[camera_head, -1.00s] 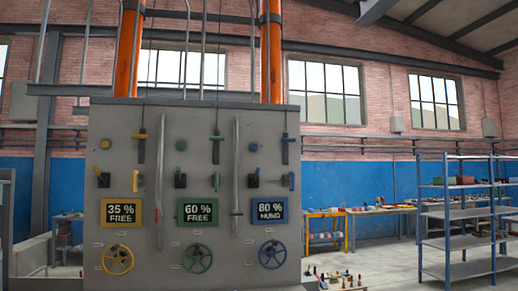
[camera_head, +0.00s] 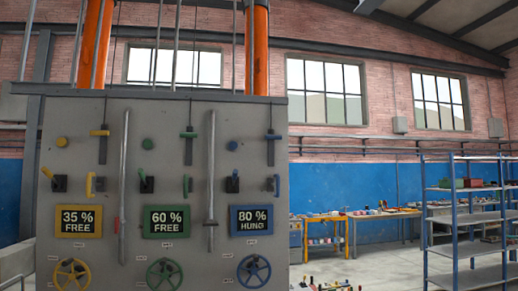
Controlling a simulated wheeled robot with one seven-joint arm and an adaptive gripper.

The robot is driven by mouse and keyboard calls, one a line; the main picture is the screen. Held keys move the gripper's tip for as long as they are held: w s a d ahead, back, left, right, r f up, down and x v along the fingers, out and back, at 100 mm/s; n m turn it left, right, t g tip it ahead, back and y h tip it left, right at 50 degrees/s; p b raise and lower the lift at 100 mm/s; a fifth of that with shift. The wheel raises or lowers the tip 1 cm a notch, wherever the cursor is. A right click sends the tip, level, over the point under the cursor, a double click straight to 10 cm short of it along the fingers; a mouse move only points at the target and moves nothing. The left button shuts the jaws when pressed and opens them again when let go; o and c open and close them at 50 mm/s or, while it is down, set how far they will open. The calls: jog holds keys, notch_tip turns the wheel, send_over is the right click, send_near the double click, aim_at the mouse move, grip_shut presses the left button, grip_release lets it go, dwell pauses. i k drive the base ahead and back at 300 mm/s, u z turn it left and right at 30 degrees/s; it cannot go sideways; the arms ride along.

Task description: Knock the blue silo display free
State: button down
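The blue silo display (camera_head: 258,220) is on the right of the grey panel (camera_head: 100,130) and reads "80 % HUNG". Above it are a blue knob (camera_head: 232,145), a dark switch (camera_head: 232,184), a small blue handle (camera_head: 276,185) and a blue T-handle (camera_head: 272,136) on a dark slot. A blue handwheel (camera_head: 253,271) is below. The green display (camera_head: 166,221) reads "60 % FREE" and the yellow display (camera_head: 78,220) reads "35 % FREE". My gripper is not in view.
Two vertical grey rods (camera_head: 211,180) stand along the panel between the columns. To the right are a blue-framed shelf (camera_head: 470,220), a yellow-legged bench (camera_head: 325,232) and low items on the floor (camera_head: 325,285). Open floor (camera_head: 385,262) shows between them.

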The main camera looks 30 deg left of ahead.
aim_at(233, 145)
jog(key=u, duration=0.15)
jog(key=i, duration=0.7)
jog(key=u, duration=0.9)
jog(key=i, duration=0.45)
jog(key=u, duration=0.4)
